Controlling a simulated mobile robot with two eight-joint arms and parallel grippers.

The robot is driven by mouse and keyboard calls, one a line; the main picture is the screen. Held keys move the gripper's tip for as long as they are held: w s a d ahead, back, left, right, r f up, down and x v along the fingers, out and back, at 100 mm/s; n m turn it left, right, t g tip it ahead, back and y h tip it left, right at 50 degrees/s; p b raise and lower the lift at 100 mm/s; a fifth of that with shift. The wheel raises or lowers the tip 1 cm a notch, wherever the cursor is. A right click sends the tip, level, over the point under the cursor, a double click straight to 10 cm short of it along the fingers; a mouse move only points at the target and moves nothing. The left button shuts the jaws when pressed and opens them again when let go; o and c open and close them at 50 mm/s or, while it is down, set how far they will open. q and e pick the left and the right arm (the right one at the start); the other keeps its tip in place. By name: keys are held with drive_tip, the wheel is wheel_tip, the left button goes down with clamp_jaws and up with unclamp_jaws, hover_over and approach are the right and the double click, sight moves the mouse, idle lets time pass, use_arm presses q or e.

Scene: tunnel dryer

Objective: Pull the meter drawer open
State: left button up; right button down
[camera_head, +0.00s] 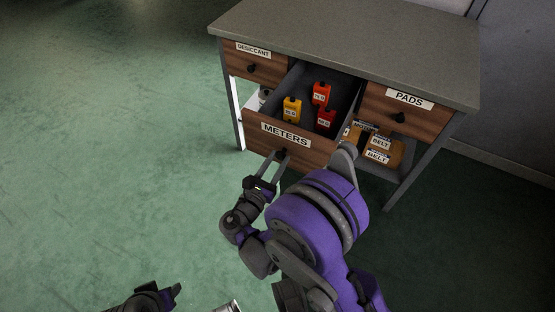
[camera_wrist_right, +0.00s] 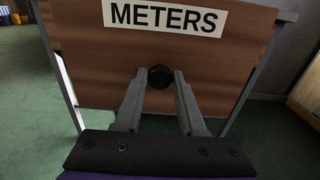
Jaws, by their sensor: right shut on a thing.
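The meter drawer (camera_head: 278,143), a wooden front with a METERS label, stands pulled out from the desk. Inside it are a yellow meter (camera_head: 292,109) and two red meters, one farther back (camera_head: 321,93) and one nearer the front (camera_head: 326,119). My right gripper (camera_head: 281,156) is at the drawer's front. In the right wrist view its two fingers (camera_wrist_right: 161,80) are shut on the round black knob (camera_wrist_right: 160,76) below the label. My left gripper (camera_head: 160,297) shows only partly at the bottom edge, away from the desk; its jaw opening is unclear.
The closed DESICCANT drawer (camera_head: 254,66) is at left and the closed PADS drawer (camera_head: 402,113) at right. The grey desktop (camera_head: 350,40) is bare. Boxes labelled BELT (camera_head: 379,150) sit on a lower shelf. The green floor (camera_head: 120,130) at left is clear.

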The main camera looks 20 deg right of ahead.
drive_tip(key=c, duration=0.5)
unclamp_jaws()
drive_tip(key=p+v, duration=0.1)
drive_tip(key=v, duration=0.9)
drive_tip(key=shift+s+a, duration=0.25)
drive_tip(key=shift+s, duration=0.1)
